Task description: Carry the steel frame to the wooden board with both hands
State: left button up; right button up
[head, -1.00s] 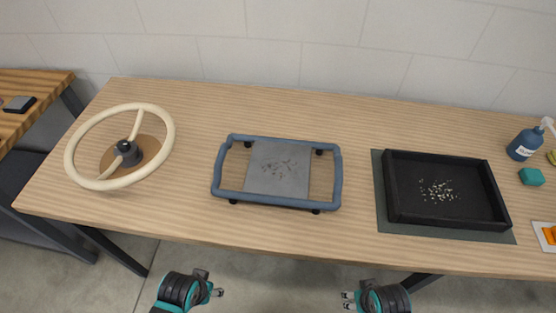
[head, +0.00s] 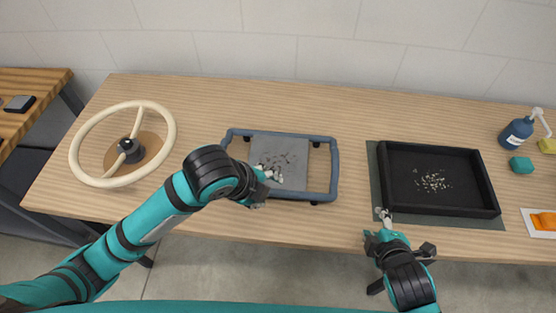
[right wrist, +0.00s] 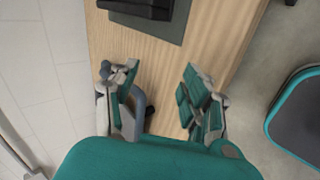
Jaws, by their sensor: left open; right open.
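The steel frame (head: 337,165) is a blue-grey tube rectangle on small dark feet, around a speckled grey plate, in the middle of the table. My left gripper (head: 264,186) is open over its near left part and hides some of the tube and plate; I cannot tell whether it touches. My right gripper (head: 398,236) is open and empty near the table's front edge, right of the frame. The right wrist view shows its spread fingers (right wrist: 160,82) with part of the blue-grey tube (right wrist: 139,108) beside the left one. I cannot clearly single out the wooden board.
A cream wheel (head: 77,145) sits over a round brown base (head: 149,146) at the left. A black tray (head: 493,185) with pale bits lies on a dark mat (head: 376,185) at the right. A slatted wooden table (head: 45,83) is far left.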

aim_at(338, 165)
pick_arm(q)
jog(key=w+a+r+m+y, duration=0.5)
jog(key=w+a+m, duration=0.4)
jog(key=a+m, duration=0.2)
jog(key=shift+a+r+m+y, duration=0.15)
jog(key=shift+r+m+y, duration=0.25)
jog(key=shift+m, duration=0.7)
pick_arm(e)
jog(key=w+a+r+n+t+y, duration=0.3)
jog(key=a+n+t, duration=0.1)
jog(key=n, duration=1.1)
jog(key=shift+w+a+t, duration=0.3)
jog(key=shift+w+a, duration=0.1)
jog(key=shift+a, duration=0.25)
jog(key=shift+r, duration=0.1)
pick_arm(q)
jog(key=x, duration=1.7)
jog(key=shift+w+d+f, duration=0.1)
jog(key=shift+d+f, duration=0.1)
jog(key=shift+d, duration=0.05)
pick_arm(e)
jog(key=x, duration=1.7)
jog(key=shift+w+a, duration=0.1)
jog(key=shift+w, duration=0.1)
pick_arm(q)
jog(key=shift+c, duration=0.4)
pick_arm(e)
jog(key=shift+c, duration=0.4)
